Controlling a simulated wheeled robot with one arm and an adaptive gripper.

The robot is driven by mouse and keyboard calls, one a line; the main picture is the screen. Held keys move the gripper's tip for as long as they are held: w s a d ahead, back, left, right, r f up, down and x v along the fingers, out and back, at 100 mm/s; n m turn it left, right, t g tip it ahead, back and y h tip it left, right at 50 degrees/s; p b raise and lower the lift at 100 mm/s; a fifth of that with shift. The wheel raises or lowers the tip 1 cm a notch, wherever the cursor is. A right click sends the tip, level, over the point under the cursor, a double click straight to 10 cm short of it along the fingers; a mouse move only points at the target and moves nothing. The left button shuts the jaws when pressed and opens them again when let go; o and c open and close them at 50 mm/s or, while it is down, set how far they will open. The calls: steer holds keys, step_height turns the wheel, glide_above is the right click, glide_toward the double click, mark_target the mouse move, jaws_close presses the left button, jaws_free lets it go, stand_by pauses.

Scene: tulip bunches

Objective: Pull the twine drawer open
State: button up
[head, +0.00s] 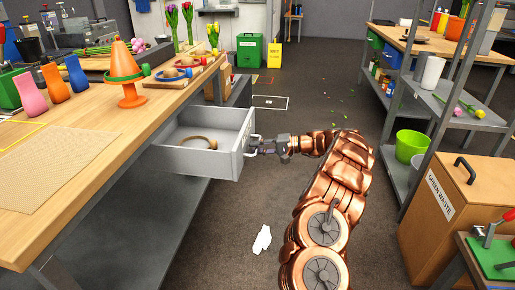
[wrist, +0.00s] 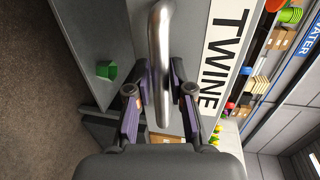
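The twine drawer (head: 223,160) is a grey drawer that stands well out from under the wooden workbench. A brown ring, perhaps twine (head: 199,141), lies inside it. Its front carries a white TWINE label (wrist: 221,60) in the wrist view. My gripper (head: 258,146) is at the outer face of the drawer front. In the wrist view, the silver bar handle (wrist: 160,45) runs between my gripper's two fingers (wrist: 161,85), whose tips lie close against both sides of it. My gripper looks shut on the handle, which is mostly hidden in the head view.
The workbench (head: 75,150) at the left holds vases, an orange cone (head: 130,90) and tulips. A green-waste bin (head: 457,205) and a shelf rack (head: 440,105) stand at the right. A white scrap (head: 262,239) lies on the floor. The aisle behind my arm is mostly clear.

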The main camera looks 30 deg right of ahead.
steer(key=shift+o, duration=1.4)
steer(key=v, duration=1.2)
